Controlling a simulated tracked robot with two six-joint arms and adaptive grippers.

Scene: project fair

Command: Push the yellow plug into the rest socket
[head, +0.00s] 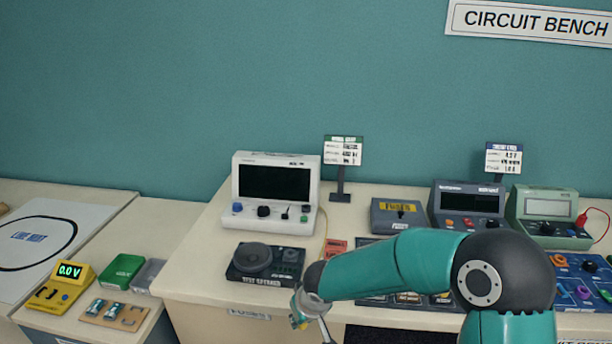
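My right gripper (303,318) is at the bottom centre of the head view, in front of the bench's front edge and just below the black test speaker. It is small and partly cut by the frame edge, so I cannot tell whether it is open or shut. A small yellow bit (297,323) shows at its fingers; it may be the yellow plug, but I cannot confirm this. A thin pale yellow cable (325,232) runs down beside the white oscilloscope. I cannot make out the rest socket; my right arm covers part of the bench. My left gripper is not in view.
The test speaker (266,279) sits at the bench's front left, before the oscilloscope (240,222). A fuse box (385,224), grey meter (452,222) and green meter (526,235) stand farther right. A lower table holds a yellow meter (46,298) and green box (122,270).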

